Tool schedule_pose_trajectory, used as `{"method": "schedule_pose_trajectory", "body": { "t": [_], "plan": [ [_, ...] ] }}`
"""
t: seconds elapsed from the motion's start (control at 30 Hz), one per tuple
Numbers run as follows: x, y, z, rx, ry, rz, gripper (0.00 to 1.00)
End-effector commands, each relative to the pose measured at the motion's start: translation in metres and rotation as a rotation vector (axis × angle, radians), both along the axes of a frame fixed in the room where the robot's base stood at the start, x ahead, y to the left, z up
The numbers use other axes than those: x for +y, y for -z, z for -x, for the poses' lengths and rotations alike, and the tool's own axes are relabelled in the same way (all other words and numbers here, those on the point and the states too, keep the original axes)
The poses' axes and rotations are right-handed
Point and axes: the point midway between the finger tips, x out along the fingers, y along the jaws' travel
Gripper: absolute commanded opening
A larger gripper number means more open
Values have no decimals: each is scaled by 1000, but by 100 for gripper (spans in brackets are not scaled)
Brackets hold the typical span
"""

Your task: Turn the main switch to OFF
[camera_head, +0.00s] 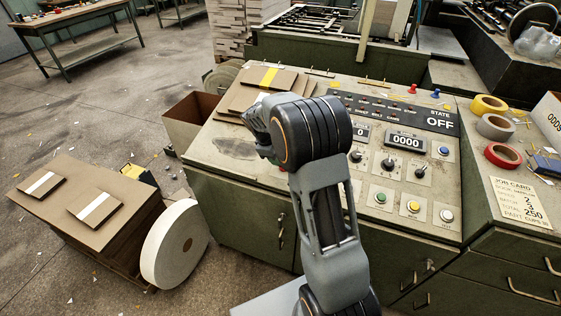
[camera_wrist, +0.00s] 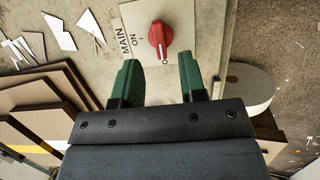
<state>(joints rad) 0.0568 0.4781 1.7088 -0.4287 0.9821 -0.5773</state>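The red main switch knob (camera_wrist: 160,35) sits on a pale plate (camera_wrist: 185,18) lettered MAIN and ON in the wrist view. A white mark on the knob faces the lower edge of the picture, towards my gripper. My gripper (camera_wrist: 159,68) has two green fingers, wide apart with nothing between them. The knob lies just beyond the fingertips, between their lines, and no contact shows. In the head view my arm hides the switch and most of the gripper. The state display (camera_head: 440,122) on the panel reads OFF.
The console top (camera_head: 235,147) holds stacked brown boards (camera_head: 265,90), a counter reading 0000 (camera_head: 405,141), and several knobs and buttons. Tape rolls (camera_head: 495,127) lie at the right. A large white roll (camera_head: 174,244) stands on the floor beside a brown stack (camera_head: 85,225).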

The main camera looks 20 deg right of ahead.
Motion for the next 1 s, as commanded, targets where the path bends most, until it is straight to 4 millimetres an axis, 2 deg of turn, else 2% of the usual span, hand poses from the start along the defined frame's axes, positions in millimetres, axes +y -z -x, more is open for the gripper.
{"method": "schedule_pose_trajectory", "body": {
  "t": [0.03,0.2,0.4,0.63,1.0],
  "plan": [
    [5,-12,-1,-5,-2,-1,38],
    [16,-44,-1,-4,-1,0,38],
    [27,-72,-1,-3,-2,-1,38],
    [32,-86,0,-1,-1,0,38],
    [33,-88,0,0,-1,0,38]
  ]
}}
